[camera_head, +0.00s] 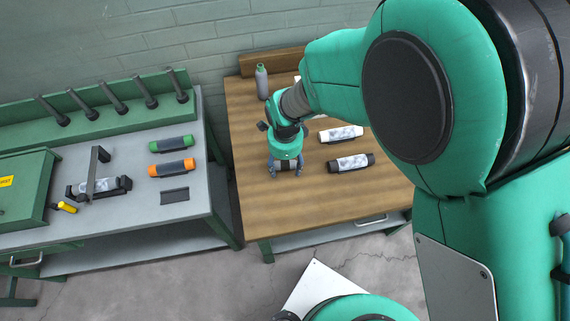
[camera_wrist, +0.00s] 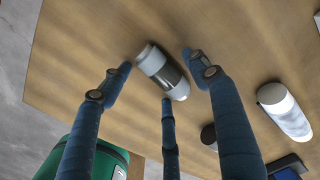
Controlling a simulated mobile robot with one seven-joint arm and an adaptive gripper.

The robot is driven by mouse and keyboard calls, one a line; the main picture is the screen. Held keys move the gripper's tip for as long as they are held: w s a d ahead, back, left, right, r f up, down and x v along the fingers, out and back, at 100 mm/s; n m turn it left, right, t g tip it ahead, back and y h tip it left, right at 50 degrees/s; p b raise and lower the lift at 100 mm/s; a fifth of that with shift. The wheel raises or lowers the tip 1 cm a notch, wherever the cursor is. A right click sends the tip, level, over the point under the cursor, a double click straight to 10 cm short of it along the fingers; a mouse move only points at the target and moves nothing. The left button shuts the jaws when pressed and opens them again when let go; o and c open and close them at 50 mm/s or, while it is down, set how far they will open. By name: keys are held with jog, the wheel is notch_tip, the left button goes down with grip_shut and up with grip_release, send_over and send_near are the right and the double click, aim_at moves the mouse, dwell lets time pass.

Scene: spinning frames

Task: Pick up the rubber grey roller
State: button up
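The grey roller (camera_wrist: 154,62), light grey with a darker band around its middle, lies on the wooden table. In the head view the roller (camera_head: 286,170) is partly hidden under my gripper (camera_head: 285,166). In the wrist view my gripper (camera_wrist: 160,75) has its three blue fingers spread apart. One fingertip is left of the roller, one is right of it, and the third is just below it in the picture. I see gaps between the fingers and the roller, and nothing is held.
A white roller (camera_head: 340,134) and a black roller (camera_head: 350,163) lie to the right. A grey bottle (camera_head: 262,84) stands at the back left. The left bench (camera_head: 130,208) holds a green roller (camera_head: 170,143), an orange roller (camera_head: 172,168) and a clamp fixture. The table's front left is clear.

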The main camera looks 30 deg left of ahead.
aim_at(285, 167)
jog(key=c, duration=1.3)
jog(key=shift+o, duration=0.2)
jog(key=shift+r, duration=0.1)
jog(key=shift+r, duration=0.45)
notch_tip(285, 167, up, 3)
jog(key=shift+s+d+f+p, duration=0.15)
jog(key=shift+p, duration=0.3)
jog(key=s+d, duration=0.3)
jog(key=d, duration=0.1)
jog(key=s+d+p, duration=0.1)
jog(key=s+d, duration=0.2)
jog(key=d, duration=0.1)
jog(key=s+d+r, duration=0.1)
jog(key=s+d, duration=0.2)
jog(key=d, duration=0.1)
jog(key=shift+s+d+r, duration=0.1)
jog(key=shift+s+d, duration=0.05)
jog(key=shift+s, duration=0.15)
